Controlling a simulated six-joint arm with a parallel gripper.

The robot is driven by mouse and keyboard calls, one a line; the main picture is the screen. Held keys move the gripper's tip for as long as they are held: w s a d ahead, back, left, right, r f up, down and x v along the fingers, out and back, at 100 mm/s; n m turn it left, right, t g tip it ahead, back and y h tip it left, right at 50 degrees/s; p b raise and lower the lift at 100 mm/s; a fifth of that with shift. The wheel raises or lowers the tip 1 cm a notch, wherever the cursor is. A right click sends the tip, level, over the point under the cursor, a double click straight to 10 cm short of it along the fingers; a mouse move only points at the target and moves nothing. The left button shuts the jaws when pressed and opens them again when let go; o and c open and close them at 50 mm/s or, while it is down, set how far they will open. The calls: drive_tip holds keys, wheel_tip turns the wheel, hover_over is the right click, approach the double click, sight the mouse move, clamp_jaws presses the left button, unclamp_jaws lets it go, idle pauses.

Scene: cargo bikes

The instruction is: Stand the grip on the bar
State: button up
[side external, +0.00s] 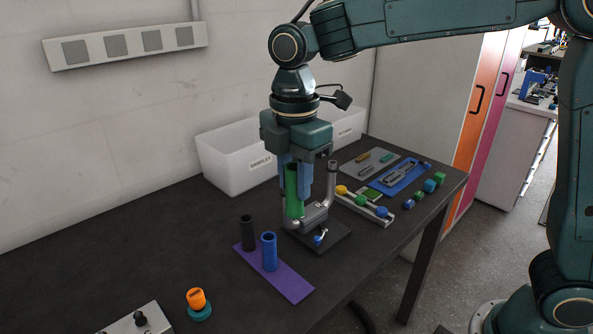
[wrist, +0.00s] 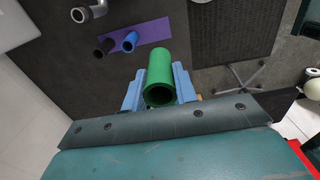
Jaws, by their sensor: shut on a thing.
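The grip is a green hollow tube (side external: 294,205), upright in the side view. It also shows in the wrist view (wrist: 160,70) with its open end toward the camera. My gripper (side external: 297,190) is shut on it, with blue fingers on either side, also in the wrist view (wrist: 160,95). The bar is a bent grey metal tube (side external: 331,180) on a dark base plate, with an upright post at right. In the side view the grip's lower end overlaps the bar's left elbow; I cannot tell if they touch. The wrist view shows part of the bar (wrist: 98,8) apart from the grip.
A purple mat (side external: 290,285) carries a black tube (side external: 248,233) and a blue tube (side external: 269,252). White bins (side external: 235,160) stand behind. Trays with small parts (side external: 400,178) and a colored-knob strip (side external: 363,205) lie to the right. An orange knob piece (side external: 197,300) stands at front left.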

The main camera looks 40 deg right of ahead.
drive_tip(key=w+d+m, duration=0.3)
drive_tip(key=w+d, duration=0.2)
drive_tip(key=d, duration=0.6)
drive_tip(key=w+d+m, duration=0.3)
drive_tip(key=w+d, duration=0.3)
drive_tip(key=d, duration=0.6)
drive_tip(key=shift+w+d+r, duration=0.25)
drive_tip(key=shift+d, duration=0.05)
drive_tip(key=shift+f, duration=0.15)
drive_tip(key=shift+f, duration=1.95)
drive_tip(key=shift+f, duration=1)
drive_tip(key=o, duration=1)
drive_tip(key=shift+o, duration=0.2)
